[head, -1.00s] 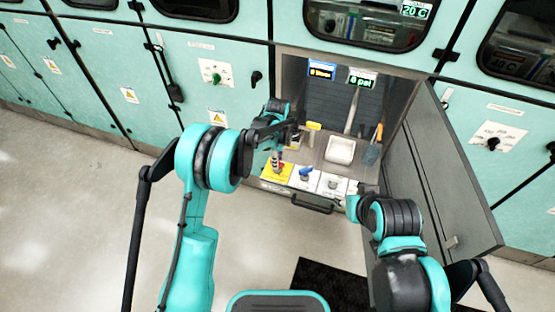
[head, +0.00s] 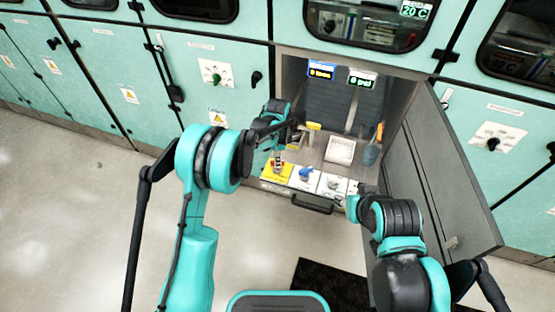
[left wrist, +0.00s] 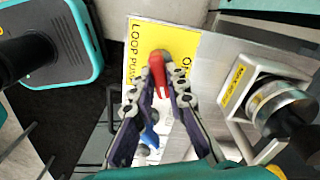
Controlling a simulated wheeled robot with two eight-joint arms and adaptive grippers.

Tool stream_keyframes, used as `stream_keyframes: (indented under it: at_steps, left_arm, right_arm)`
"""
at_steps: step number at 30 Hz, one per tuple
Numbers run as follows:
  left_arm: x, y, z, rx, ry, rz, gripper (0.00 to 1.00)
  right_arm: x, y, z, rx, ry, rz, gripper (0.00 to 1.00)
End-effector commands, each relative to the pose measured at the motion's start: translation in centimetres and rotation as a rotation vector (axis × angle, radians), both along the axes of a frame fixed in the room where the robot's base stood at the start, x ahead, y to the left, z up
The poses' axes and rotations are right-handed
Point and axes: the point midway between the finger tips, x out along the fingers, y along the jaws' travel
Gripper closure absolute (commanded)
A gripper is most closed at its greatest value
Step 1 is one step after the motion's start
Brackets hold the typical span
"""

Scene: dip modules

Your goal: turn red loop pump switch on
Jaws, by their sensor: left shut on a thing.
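The red loop pump switch (left wrist: 159,72) is a red knob with a white mark on a yellow panel (left wrist: 185,42) lettered "LOOP PUMP". My left gripper (left wrist: 162,94) has its fingers on both sides of the knob and is shut on it. In the head view my left gripper (head: 278,160) reaches down to the yellow panel (head: 270,173) at the left end of the row of switches; the knob is hard to make out there. The far end of the "O" lettering beside the knob is cut off by a finger.
A blue switch (head: 306,174) on a white panel sits right of the yellow one. The bay holds a white tray (head: 341,150) and two small displays (head: 362,79). An open grey door (head: 440,170) stands at the right. A metal knob (left wrist: 280,108) is close to the left gripper.

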Motion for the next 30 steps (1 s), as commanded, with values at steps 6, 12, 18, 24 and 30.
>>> stream_keyframes:
  at_steps: [6, 12, 18, 24, 30]
  left_arm:
    - [0.02, 0.00, 0.01, 0.000, -0.001, 0.204, 1.00]
    - [0.02, 0.00, 0.01, 0.000, -0.001, 0.394, 1.00]
    - [0.03, 0.00, 0.01, 0.000, -0.001, 0.584, 1.00]
    - [0.03, 0.00, 0.01, 0.000, -0.001, 0.771, 1.00]
    - [0.03, 0.00, 0.01, 0.000, -0.001, 0.938, 1.00]
  right_arm:
    - [0.00, 0.00, 0.05, 0.000, 0.000, 0.000, 0.60]
    - [0.00, 0.00, 0.07, 0.000, 0.000, 0.000, 0.60]
    - [0.00, 0.00, 0.10, 0.000, 0.000, 0.000, 0.60]
    - [0.00, 0.00, 0.12, 0.000, 0.000, 0.000, 0.60]
    - [0.00, 0.00, 0.14, 0.000, 0.000, 0.000, 0.60]
